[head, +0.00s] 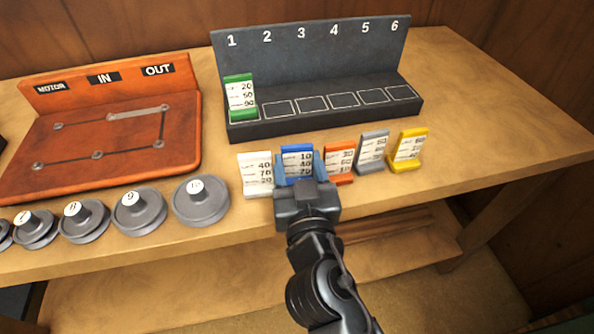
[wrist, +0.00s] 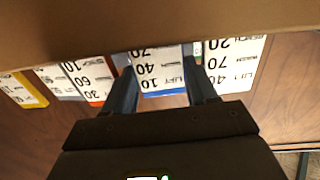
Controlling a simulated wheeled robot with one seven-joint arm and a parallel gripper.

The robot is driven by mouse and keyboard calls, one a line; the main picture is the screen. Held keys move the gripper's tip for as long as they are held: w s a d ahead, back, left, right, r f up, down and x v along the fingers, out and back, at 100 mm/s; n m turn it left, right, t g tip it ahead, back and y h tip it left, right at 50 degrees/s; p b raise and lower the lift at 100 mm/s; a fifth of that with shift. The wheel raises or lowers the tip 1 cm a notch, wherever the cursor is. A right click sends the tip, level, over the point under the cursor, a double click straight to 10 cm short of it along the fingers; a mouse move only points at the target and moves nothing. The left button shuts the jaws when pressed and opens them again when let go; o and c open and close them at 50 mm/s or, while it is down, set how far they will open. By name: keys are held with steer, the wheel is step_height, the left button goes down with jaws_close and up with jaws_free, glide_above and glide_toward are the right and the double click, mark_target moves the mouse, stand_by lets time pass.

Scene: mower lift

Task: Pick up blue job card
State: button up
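The blue job card (head: 297,161) stands upright in the row of cards on the bench, with a white face numbered 10, 40, 70. In the wrist view the blue card (wrist: 160,75) lies between my two fingers, upside down in the picture. My gripper (head: 300,172) reaches in from the front edge, one finger on each side of the card. It looks open around the card; whether the fingertips touch its edges is hard to see. The card's lower part is hidden behind my gripper in the head view.
A white card (head: 256,174) stands close on the left and a red-orange card (head: 339,163) close on the right, then grey (head: 372,152) and yellow (head: 408,150) cards. Behind is a numbered rack (head: 318,125) with a green card (head: 240,98) in slot 1. Grey weights (head: 201,204) stand left.

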steer(key=shift+c, duration=1.4)
